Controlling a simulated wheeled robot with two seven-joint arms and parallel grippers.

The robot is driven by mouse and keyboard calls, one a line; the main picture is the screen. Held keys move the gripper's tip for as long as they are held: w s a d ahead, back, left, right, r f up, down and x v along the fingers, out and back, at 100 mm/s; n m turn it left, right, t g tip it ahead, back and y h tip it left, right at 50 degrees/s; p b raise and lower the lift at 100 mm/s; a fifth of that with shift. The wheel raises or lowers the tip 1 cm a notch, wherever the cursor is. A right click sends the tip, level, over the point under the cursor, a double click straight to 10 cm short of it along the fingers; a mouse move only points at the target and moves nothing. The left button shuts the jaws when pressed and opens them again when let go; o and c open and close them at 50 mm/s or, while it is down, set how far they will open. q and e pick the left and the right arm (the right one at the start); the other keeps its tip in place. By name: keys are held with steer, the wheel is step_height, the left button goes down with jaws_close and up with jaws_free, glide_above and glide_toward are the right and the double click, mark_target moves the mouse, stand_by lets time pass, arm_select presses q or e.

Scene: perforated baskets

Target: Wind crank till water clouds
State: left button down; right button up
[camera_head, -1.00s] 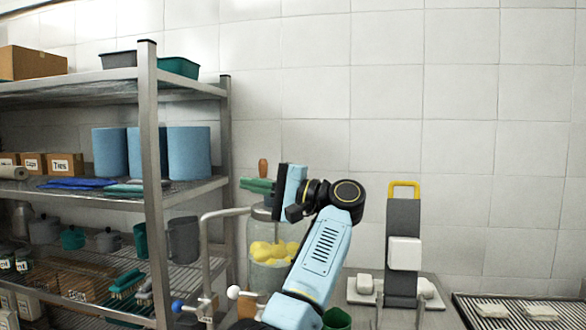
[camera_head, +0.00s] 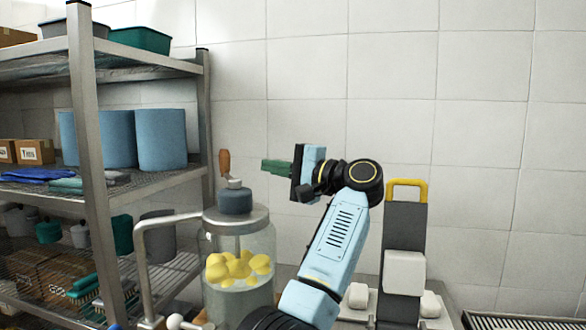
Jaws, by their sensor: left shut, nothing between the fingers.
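A glass jar (camera_head: 238,298) with a metal lid stands left of centre, holding yellow lumps (camera_head: 236,266) in what looks like clear water. On its lid sits a dark grey gear housing (camera_head: 235,200), with an upright brown wooden crank handle (camera_head: 224,164) at its upper left. My left gripper (camera_head: 268,166) has green fingers that point left, shut and empty. In the picture it is to the right of the crank handle, with a gap between them. My right gripper is not in view.
A metal shelf rack (camera_head: 90,160) with blue rolls (camera_head: 161,139) stands at the left. A bent metal pipe (camera_head: 142,250) runs beside the jar. A grey stand with a yellow handle (camera_head: 407,183) is to the right. The tiled wall is behind.

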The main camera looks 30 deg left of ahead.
arm_select(q)
steer(key=s+a, duration=0.3)
steer(key=a, duration=0.2)
steer(key=shift+a+r, duration=0.2)
steer(key=shift+r, duration=0.1)
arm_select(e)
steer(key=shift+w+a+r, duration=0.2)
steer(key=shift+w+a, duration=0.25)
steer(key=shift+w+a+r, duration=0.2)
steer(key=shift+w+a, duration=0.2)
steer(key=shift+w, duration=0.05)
